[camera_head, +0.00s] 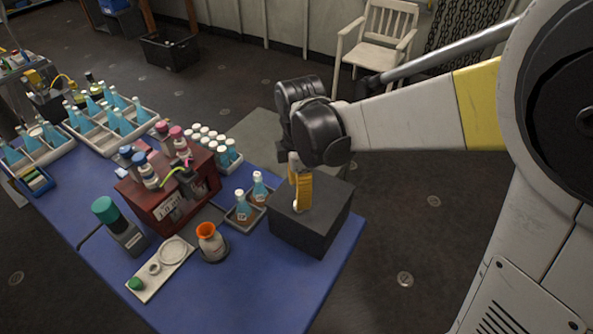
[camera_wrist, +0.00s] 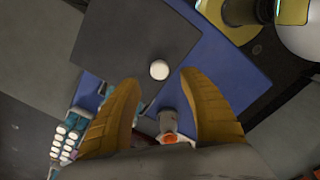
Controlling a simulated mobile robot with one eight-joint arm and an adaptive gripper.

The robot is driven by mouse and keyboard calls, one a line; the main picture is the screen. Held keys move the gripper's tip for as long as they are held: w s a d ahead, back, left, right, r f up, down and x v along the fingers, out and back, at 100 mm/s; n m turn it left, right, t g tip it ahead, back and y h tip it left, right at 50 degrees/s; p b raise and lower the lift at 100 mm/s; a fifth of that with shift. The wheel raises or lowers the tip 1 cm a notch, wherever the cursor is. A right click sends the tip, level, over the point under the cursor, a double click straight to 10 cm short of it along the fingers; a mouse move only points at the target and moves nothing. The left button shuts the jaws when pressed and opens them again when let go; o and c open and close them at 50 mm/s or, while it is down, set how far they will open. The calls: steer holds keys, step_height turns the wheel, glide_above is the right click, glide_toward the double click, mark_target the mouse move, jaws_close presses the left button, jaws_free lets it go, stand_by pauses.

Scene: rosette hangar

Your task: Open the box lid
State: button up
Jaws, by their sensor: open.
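The dark grey box (camera_head: 312,233) stands at the near right corner of the blue table, and its lid looks closed. In the wrist view the lid (camera_wrist: 112,38) is a flat dark panel with a round white knob (camera_wrist: 159,70) near one edge. The knob also shows in the head view (camera_head: 296,206), partly hidden by a yellow finger. My gripper (camera_head: 302,203) points down over the lid. In the wrist view my gripper (camera_wrist: 157,98) has its two yellow fingers spread wide, with the knob beyond and between their tips. I cannot tell whether a finger touches it.
Left of the box are small trays with blue flasks (camera_head: 242,208), an orange-topped container (camera_head: 211,242) and a red rack of bottles (camera_head: 168,190). The blue table's front strip (camera_head: 270,300) is clear. A white chair (camera_head: 378,35) stands behind on the floor.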

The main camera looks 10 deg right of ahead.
mark_target(312, 192)
step_height(312, 192, down, 5)
steer(key=shift+f+b, duration=0.15)
steer(key=shift+b, duration=0.7)
jaws_close()
